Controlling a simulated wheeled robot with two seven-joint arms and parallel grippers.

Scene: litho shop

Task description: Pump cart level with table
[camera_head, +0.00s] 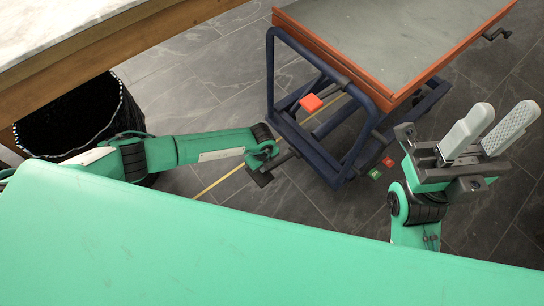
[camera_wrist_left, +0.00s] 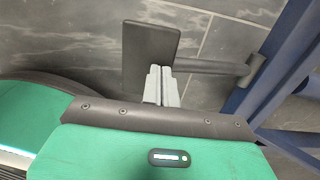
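The cart has a grey top with an orange-red rim (camera_head: 330,50) and a blue tubular frame (camera_head: 345,165). A dark flat pedal (camera_head: 262,179) on a rod sticks out from the frame's lower left. In the left wrist view the pedal (camera_wrist_left: 150,45) lies behind the fingertips of my left gripper (camera_wrist_left: 161,70). Its fingers are together with nothing visible between them; I cannot tell whether they touch the pedal. The table (camera_head: 60,25), with a pale top and wooden edge, is at upper left. My right gripper (camera_head: 504,112) is open and empty, right of the cart.
An orange-red pad (camera_head: 311,102) sits inside the cart frame. Small red (camera_head: 389,162) and green (camera_head: 375,174) tags are by the frame's foot. A black basket (camera_head: 70,120) stands under the table edge. Grey tiled floor lies clear between table and cart, crossed by a yellow line.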

